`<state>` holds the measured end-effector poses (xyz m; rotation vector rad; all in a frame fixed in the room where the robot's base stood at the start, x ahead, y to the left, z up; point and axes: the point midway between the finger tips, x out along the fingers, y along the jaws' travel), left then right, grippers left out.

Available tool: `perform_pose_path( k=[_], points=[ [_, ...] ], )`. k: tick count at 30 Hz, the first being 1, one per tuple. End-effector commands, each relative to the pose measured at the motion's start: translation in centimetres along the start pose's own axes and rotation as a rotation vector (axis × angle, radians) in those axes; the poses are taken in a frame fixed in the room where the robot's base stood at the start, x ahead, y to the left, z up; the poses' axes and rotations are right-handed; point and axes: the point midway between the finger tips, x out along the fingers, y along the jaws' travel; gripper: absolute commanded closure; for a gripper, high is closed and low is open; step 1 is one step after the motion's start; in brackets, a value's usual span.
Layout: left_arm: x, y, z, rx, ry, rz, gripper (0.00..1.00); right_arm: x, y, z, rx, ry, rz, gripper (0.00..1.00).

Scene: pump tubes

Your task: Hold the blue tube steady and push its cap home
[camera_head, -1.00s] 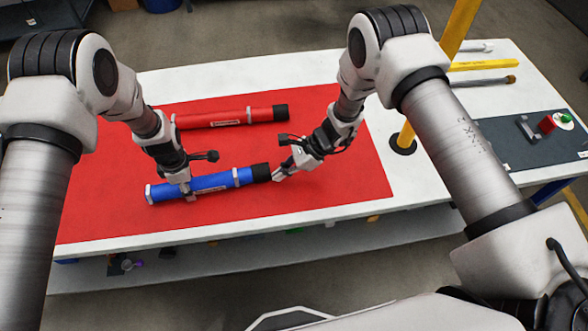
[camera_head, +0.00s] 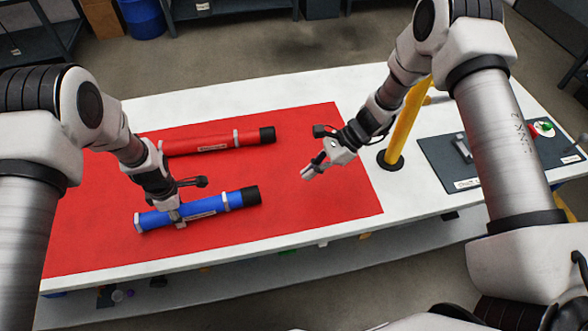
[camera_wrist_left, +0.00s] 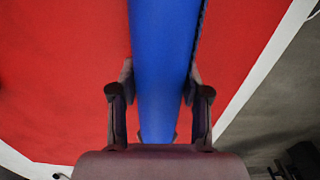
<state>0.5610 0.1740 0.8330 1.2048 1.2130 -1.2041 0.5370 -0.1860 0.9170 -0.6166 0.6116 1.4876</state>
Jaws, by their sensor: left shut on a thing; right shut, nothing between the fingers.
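The blue tube (camera_head: 205,206) lies on the red mat, with a black cap (camera_head: 250,196) at its right end. No clear gap shows between cap and tube at this size. My left gripper (camera_head: 177,215) is shut on the blue tube's body left of its middle; in the left wrist view the blue tube (camera_wrist_left: 163,65) runs between its fingers (camera_wrist_left: 160,100). The cap is not visible in that view. My right gripper (camera_head: 309,173) is shut and empty above the mat, to the right of the cap and apart from it.
A red tube (camera_head: 215,143) with a black end lies behind the blue one on the red mat (camera_head: 300,225). A yellow post (camera_head: 407,125) stands right of my right gripper. A dark panel (camera_head: 440,170) lies at the table's right. The mat between cap and right gripper is clear.

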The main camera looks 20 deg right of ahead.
Motion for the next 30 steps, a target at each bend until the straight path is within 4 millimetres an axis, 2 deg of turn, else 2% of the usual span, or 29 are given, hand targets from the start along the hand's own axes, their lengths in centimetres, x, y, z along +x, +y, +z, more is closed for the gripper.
perform_pose_path(
  k=[7,8,9,10,19,22,26,30],
  points=[
    [0.0,0.0,0.0,0.0,0.0,0.0,1.0,0.0,0.0,0.0,0.0,0.0,0.0,1.0],
    [0.0,0.0,0.0,0.0,0.0,0.0,0.46,0.1,0.0,0.0,0.0,0.0,0.0,1.0],
    [0.0,0.0,0.0,0.0,0.0,0.0,0.32,0.1,0.0,0.0,0.0,0.0,0.0,1.0],
    [0.0,0.0,0.0,0.0,0.0,0.0,0.24,0.1,0.0,0.0,0.0,0.0,0.0,1.0],
    [-0.1,0.0,0.0,0.0,0.0,0.001,0.24,0.1,0.0,0.0,0.001,0.0,0.0,1.0],
    [-0.7,0.1,0.0,0.0,0.0,0.002,0.24,0.1,0.0,0.0,0.001,0.0,0.0,1.0],
    [-3.1,0.1,0.0,-0.001,0.0,0.004,0.24,0.0,0.0,0.0,0.001,0.0,0.0,1.0],
    [-6.8,0.1,0.0,-0.001,0.0,0.004,0.24,0.1,0.0,0.0,0.001,0.0,0.0,1.0]
  ],
)
